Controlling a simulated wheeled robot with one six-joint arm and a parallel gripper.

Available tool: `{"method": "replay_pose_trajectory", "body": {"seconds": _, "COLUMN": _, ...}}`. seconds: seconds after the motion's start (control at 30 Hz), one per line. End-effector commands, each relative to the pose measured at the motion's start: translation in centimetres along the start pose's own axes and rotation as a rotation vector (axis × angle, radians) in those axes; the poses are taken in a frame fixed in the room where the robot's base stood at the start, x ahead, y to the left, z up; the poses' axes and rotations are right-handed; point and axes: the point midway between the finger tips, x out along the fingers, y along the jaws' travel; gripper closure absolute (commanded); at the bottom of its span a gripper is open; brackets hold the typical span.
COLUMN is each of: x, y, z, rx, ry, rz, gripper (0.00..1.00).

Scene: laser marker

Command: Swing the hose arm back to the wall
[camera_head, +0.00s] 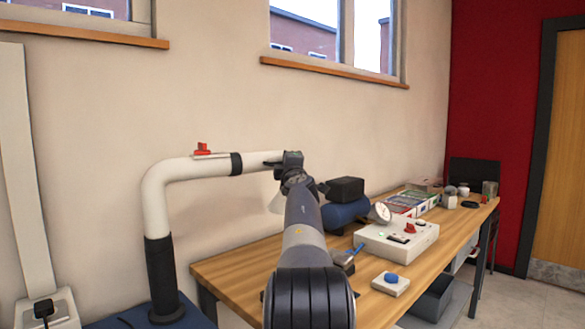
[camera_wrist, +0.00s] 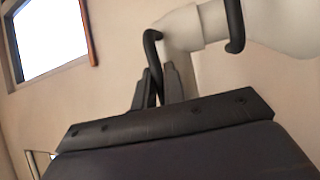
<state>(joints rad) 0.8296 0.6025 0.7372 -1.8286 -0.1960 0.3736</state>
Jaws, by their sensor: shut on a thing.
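The hose arm (camera_head: 187,176) is a thick white pipe. It rises from a black sleeve at the left, bends, and runs right to my gripper (camera_head: 284,163), with a red valve lever on top. In the wrist view, the white pipe (camera_wrist: 275,25) fills the upper right, and a black curved handle (camera_wrist: 152,48) comes off its end. My gripper (camera_wrist: 156,88) is shut on that handle. A pale cone-shaped hood (camera_head: 275,203) hangs below the pipe's end, partly hidden by my arm. The beige wall (camera_head: 110,110) stands behind the hose arm.
A wooden bench (camera_head: 235,270) runs along the wall under and right of my arm. On it are a white control box (camera_head: 397,238), a blue-topped button box (camera_head: 390,283), a dark block on a blue cylinder (camera_head: 345,212) and several small items. Window sills (camera_head: 330,70) jut out above.

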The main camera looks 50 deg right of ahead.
Motion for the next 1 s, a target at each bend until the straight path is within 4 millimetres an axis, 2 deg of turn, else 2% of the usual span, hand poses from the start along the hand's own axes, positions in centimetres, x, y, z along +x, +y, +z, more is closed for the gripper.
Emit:
{"method": "replay_pose_trajectory", "body": {"seconds": 0.03, "x": 1.1, "y": 0.1, "z": -0.2, "rx": 0.006, "ry": 0.023, "rz": -0.005, "gripper": 1.00}}
{"method": "replay_pose_trajectory", "body": {"seconds": 0.2, "x": 3.4, "y": -0.2, "z": -0.9, "rx": 0.017, "ry": 0.093, "rz": -0.010, "gripper": 1.00}}
{"method": "replay_pose_trajectory", "body": {"seconds": 0.4, "x": 5.0, "y": -0.8, "z": -1.4, "rx": 0.026, "ry": 0.145, "rz": -0.012, "gripper": 1.00}}
{"method": "replay_pose_trajectory", "body": {"seconds": 0.6, "x": 5.6, "y": -1.1, "z": -1.7, "rx": 0.030, "ry": 0.169, "rz": -0.010, "gripper": 1.00}}
{"method": "replay_pose_trajectory", "body": {"seconds": 1.0, "x": 5.7, "y": -1.2, "z": -1.8, "rx": 0.030, "ry": 0.174, "rz": -0.010, "gripper": 1.00}}
